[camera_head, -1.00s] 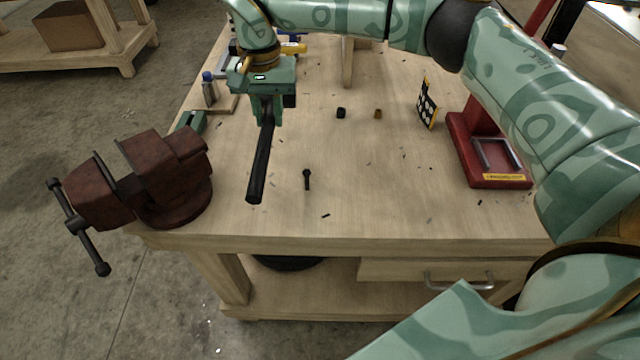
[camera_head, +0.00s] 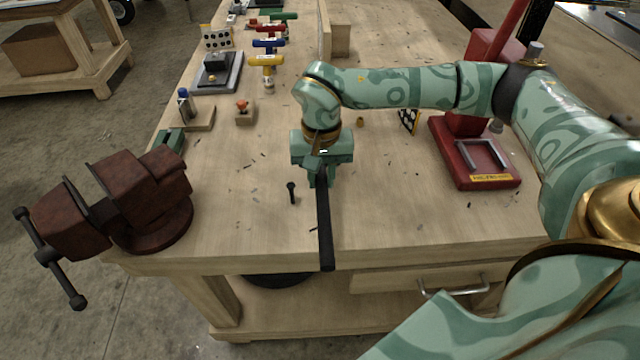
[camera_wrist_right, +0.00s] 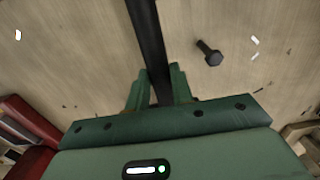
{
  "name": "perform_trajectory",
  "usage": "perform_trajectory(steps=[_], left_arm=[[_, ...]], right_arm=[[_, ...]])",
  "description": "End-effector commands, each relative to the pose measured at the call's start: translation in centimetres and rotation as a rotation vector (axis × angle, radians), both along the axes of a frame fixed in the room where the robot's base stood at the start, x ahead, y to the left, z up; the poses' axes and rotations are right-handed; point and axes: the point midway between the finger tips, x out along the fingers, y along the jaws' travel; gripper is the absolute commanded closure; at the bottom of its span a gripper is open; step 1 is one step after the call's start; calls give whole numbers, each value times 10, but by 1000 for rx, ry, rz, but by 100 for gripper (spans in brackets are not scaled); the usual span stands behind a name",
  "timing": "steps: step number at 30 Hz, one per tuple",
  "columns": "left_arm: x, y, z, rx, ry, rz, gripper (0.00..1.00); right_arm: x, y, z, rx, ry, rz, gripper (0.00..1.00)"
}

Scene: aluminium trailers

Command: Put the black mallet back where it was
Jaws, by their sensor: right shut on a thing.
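My right gripper (camera_head: 321,180) is shut on the long black handle of the mallet (camera_head: 325,235). The handle points toward the table's front edge, with its end near that edge. The mallet's head is not clearly visible; the gripper and wrist cover that area. In the right wrist view the black mallet (camera_wrist_right: 149,40) runs between the two green fingers (camera_wrist_right: 160,88) and out of the top of the picture. My left gripper is not in view.
A dark bolt (camera_head: 291,192) is left of the handle. A rusty vise (camera_head: 150,200) is at the left corner, a red press (camera_head: 470,160) at the right. Coloured T-shaped tools (camera_head: 267,62) line the back left, near a small wooden block (camera_head: 244,113). The front middle is mostly clear.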

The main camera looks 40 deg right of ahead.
Motion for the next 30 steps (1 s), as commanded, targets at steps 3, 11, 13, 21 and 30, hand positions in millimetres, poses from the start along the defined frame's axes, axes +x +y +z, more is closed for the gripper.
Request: perform_trajectory(steps=[3,11,13,21,30], left_arm=[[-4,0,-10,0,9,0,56],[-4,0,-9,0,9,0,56],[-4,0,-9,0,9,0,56],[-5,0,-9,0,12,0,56],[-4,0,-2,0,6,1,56]], right_arm=[[0,1,-24,2,3,1,100],[1,1,-24,1,-1,1,100],[1,1,-25,1,-1,1,100],[1,1,-26,1,1,1,55],[2,1,-3,0,-5,2,55]])
